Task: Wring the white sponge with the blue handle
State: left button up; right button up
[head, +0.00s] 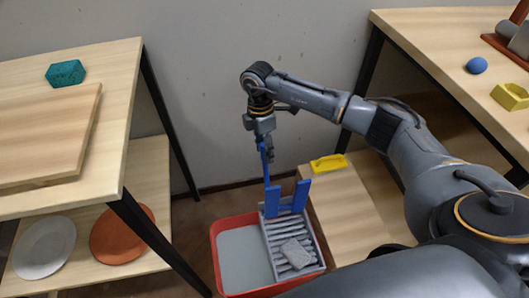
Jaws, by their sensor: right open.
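The sponge (294,252) looks pale grey-white and lies flat on a grey ribbed wringer rack (272,236). The rack sits in the right part of a red basin (215,255) holding pale liquid. A thin upright blue handle (265,165) rises at the back of the rack, above blue pieces (300,196). My right gripper (268,150) points down at the top of the handle with open jaws. I cannot tell whether the handle is between the fingers. My left gripper is out of view.
A yellow block (328,164) lies on a low wooden surface (350,215) right of the basin. The left table (110,80) holds a teal sponge (66,73) and a board (50,135), with plates below. A blue ball (477,65) and yellow piece (510,96) are on the right table.

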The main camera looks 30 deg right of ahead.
jog(key=shift+s+f, duration=0.1)
jog(key=shift+f, duration=0.5)
grip_shut()
